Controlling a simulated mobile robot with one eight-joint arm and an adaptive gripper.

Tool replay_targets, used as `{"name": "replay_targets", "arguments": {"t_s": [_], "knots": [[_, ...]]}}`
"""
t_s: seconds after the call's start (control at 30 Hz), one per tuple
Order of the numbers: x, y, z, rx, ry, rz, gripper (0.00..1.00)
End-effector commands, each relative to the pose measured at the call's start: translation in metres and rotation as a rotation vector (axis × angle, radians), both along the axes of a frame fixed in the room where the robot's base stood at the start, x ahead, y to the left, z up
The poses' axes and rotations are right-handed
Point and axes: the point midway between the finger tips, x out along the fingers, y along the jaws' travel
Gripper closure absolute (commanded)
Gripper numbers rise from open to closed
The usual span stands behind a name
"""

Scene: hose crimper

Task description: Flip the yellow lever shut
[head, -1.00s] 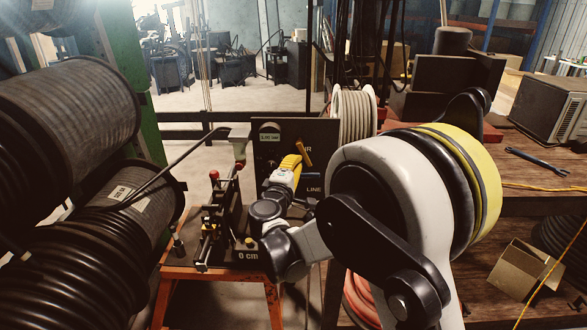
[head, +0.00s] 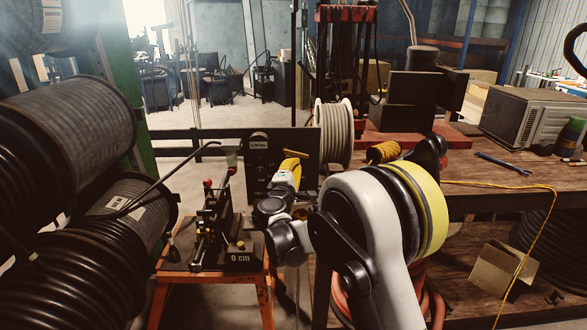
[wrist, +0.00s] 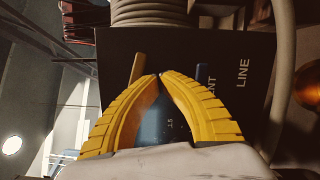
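The yellow lever (head: 295,153) is a short orange-yellow bar on the dark upright panel (head: 256,172). In the head view it lies nearly level, just above my gripper (head: 291,164). In the wrist view the lever (wrist: 138,68) shows just outside the left finger, near its tip; I cannot tell if they touch. My gripper's yellow fingers (wrist: 159,77) meet at the tips in front of the panel, with nothing seen between them. A blue lever (wrist: 201,75) shows past the right finger. The lever's pivot is hidden.
A crimper stand marked 0 cm (head: 240,257) sits left of my arm. Black hose reels (head: 70,120) crowd the left side. A wooden bench (head: 500,187) is at the right.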

Motion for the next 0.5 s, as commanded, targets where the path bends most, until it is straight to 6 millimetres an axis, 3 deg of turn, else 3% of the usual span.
{"name": "replay_targets", "arguments": {"t_s": [0.23, 0.5], "knots": [[-0.017, 0.006, -0.001, 0.001, 0.000, 0.003, 1.00], [-0.073, 0.021, -0.004, 0.001, 0.000, 0.003, 1.00]]}}
